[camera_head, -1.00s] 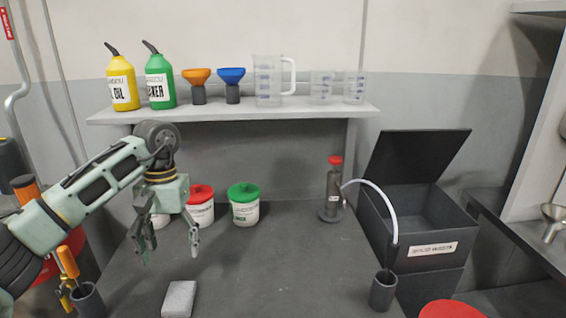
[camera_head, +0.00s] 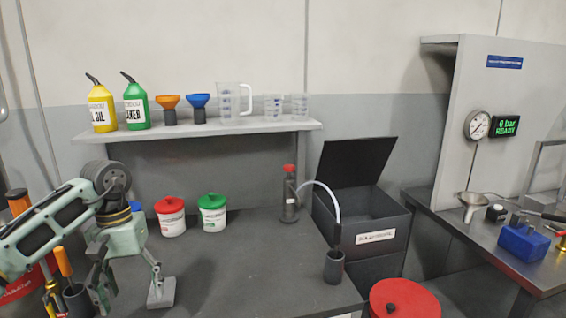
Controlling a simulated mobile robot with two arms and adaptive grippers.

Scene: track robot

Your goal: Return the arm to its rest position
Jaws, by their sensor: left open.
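My left gripper (camera_head: 128,289) hangs at the lower left of the head view, fingers pointing down over the grey bench (camera_head: 245,270). Its fingers are spread and hold nothing. One finger overlaps a small light-grey block (camera_head: 162,294) in the picture; whether they touch I cannot tell. The left arm is bent and comes in from the left edge. My right gripper is not in view.
Red-lidded (camera_head: 171,218) and green-lidded (camera_head: 212,215) tubs stand behind the gripper. A dark holder with tools (camera_head: 78,300) is close to its left. A red-topped bottle (camera_head: 289,198), an open dark bin (camera_head: 375,230) and a red-lidded container (camera_head: 403,300) are to the right. The bench middle is clear.

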